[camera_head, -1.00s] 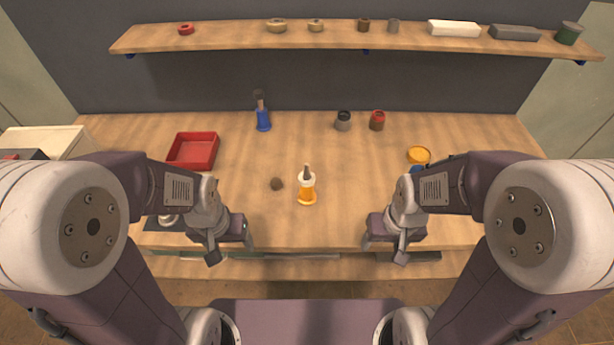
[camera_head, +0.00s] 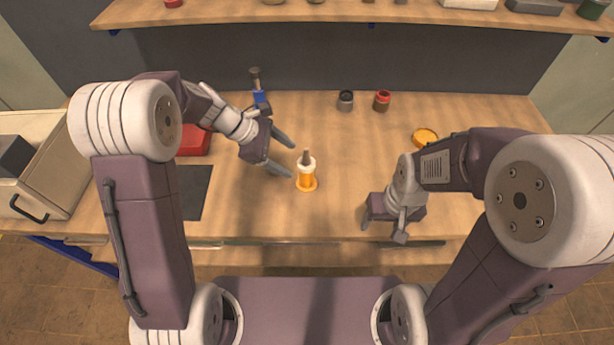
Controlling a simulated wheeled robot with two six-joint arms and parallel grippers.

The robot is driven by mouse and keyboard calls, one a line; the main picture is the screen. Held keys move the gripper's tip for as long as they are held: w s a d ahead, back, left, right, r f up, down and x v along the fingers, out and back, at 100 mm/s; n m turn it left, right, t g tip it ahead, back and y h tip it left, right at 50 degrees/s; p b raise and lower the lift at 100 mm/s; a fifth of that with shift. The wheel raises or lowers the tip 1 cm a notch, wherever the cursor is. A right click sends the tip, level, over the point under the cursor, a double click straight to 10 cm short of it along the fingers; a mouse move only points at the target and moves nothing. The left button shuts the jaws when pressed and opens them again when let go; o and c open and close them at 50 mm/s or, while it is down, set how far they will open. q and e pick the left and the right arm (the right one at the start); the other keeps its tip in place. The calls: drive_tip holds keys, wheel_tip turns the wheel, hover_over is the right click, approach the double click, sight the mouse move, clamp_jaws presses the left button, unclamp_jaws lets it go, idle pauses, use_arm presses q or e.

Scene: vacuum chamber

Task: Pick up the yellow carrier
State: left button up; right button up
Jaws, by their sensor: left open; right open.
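The yellow carrier (camera_head: 307,182) stands upright near the middle of the table, with an orange-yellow base, a white collar and a dark piece sticking up from its top. My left gripper (camera_head: 291,159) is open just to the left of it, fingers pointing at it. The fingers look apart from the carrier and nothing is between them. My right gripper (camera_head: 382,229) is open and empty to the right, near the table's front edge.
A blue carrier (camera_head: 261,98) stands behind my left gripper. A grey jar (camera_head: 346,100) and a red jar (camera_head: 381,101) stand at the back. A yellow round item (camera_head: 425,137) lies right. A red tray (camera_head: 194,142) is partly hidden left, beyond a dark mat (camera_head: 193,190).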

use_arm(q)
drive_tip(key=w+f+n+h+b, duration=0.1)
drive_tip(key=w+f+n, duration=0.1)
drive_tip(key=w+f, duration=0.25)
drive_tip(key=n+b, duration=0.1)
drive_tip(key=b, duration=0.1)
approach(306, 178)
drive_tip(key=shift+h, duration=0.3)
drive_tip(key=f, duration=0.1)
drive_tip(key=w+f, duration=0.1)
drive_tip(key=f, duration=0.1)
drive_tip(key=w+f, duration=0.1)
drive_tip(key=shift+w+f, duration=0.15)
drive_tip(key=shift+f, duration=0.25)
drive_tip(key=shift+a, duration=0.1)
drive_tip(key=p+x, duration=0.1)
drive_tip(key=x, duration=0.8)
drive_tip(key=shift+w+d+r, duration=0.1)
drive_tip(key=shift+d, duration=0.15)
clamp_jaws()
use_arm(e)
drive_tip(key=f, duration=0.2)
drive_tip(key=shift+s+a+f, duration=0.1)
drive_tip(key=shift+s+f, duration=0.2)
drive_tip(key=shift+f, duration=0.1)
